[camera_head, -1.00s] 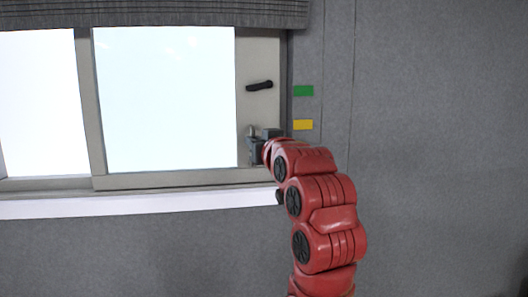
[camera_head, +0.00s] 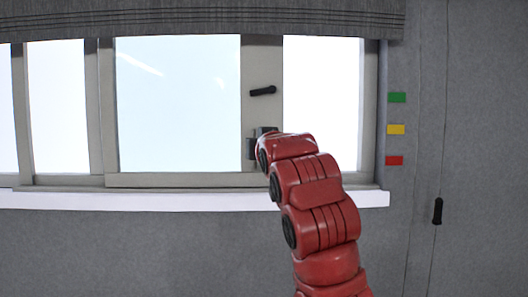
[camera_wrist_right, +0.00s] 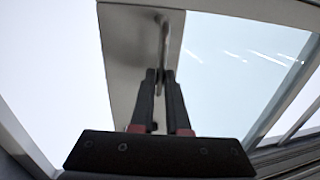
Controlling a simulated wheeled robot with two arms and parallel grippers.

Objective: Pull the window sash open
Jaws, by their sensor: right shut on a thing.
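The window sash (camera_head: 111,120) is a grey framed pane. Its wide right stile (camera_head: 262,112) carries a black latch handle (camera_head: 262,91) and a metal pull handle (camera_head: 251,147) lower down. A bright open gap (camera_head: 320,90) lies between the stile and the right window jamb. My right gripper (camera_head: 262,140), on the red arm, is at the pull handle, partly hidden by the wrist. In the right wrist view its black fingers (camera_wrist_right: 161,76) close on the thin metal pull handle (camera_wrist_right: 163,36). My left gripper is not in view.
A grey blind (camera_head: 200,18) hangs above the window and a white sill (camera_head: 230,198) runs below it. Green (camera_head: 397,97), yellow (camera_head: 396,130) and red (camera_head: 394,160) tags are on the wall at right. A black handle (camera_head: 437,211) is farther right.

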